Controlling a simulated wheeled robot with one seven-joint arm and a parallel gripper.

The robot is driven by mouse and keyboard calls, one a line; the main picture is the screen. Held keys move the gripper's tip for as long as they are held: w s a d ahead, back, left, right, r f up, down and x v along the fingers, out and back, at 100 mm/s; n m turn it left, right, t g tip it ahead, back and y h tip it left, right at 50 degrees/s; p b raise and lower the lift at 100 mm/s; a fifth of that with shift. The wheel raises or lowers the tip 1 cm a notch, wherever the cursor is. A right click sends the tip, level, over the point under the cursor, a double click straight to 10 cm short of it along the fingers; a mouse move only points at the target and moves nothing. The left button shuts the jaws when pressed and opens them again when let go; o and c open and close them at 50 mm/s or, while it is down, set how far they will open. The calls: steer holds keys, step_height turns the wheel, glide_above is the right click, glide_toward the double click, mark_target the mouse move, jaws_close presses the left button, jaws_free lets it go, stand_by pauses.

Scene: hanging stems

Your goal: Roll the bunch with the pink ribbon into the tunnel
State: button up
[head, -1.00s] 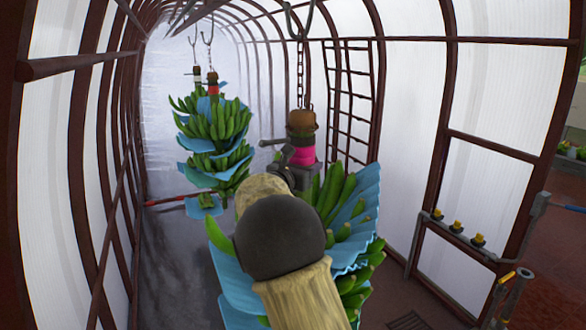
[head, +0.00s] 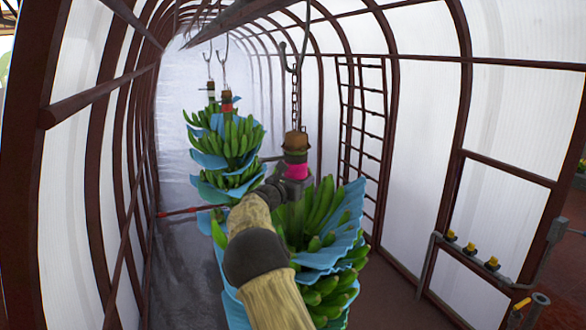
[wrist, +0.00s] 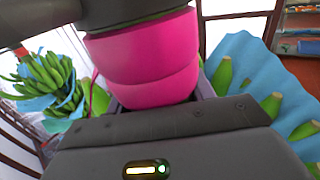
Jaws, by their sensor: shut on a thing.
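The bunch with the pink ribbon (head: 295,171) hangs upright from a chain and hook in the head view, with green bananas (head: 322,205) and blue sheets between the hands. My gripper (head: 283,184) is at its stem, just below the cap, and is shut on it at the pink ribbon. In the wrist view the pink band (wrist: 146,62) fills the space between the jaws (wrist: 160,100). The tunnel (head: 262,75), with dark red hoops and white walls, surrounds the bunch and runs away ahead. My arm hides part of the bunch's left side.
Other bunches (head: 232,140) hang further in at the left, one with a red-orange ribbon (head: 227,103) and one with a white ribbon (head: 211,93). A red bar (head: 180,211) crosses low at left. A ladder-like frame (head: 362,140) and yellow-topped fittings (head: 471,247) stand at right.

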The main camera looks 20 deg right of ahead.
steer(key=shift+r, duration=0.45)
steer(key=o, duration=1.3)
steer(key=shift+c, duration=0.2)
steer(key=shift+o, duration=0.4)
steer(key=shift+f, duration=0.2)
steer(key=shift+s, duration=0.1)
steer(key=shift+s+a+f+b, duration=0.15)
steer(key=shift+s+a+b, duration=0.2)
steer(key=shift+b, duration=0.2)
steer(key=b+v, duration=0.6)
steer(key=v, duration=0.9)
steer(key=shift+a+b, duration=0.25)
steer(key=shift+b, duration=0.15)
steer(key=shift+s+a, duration=0.35)
steer(key=shift+s, duration=0.05)
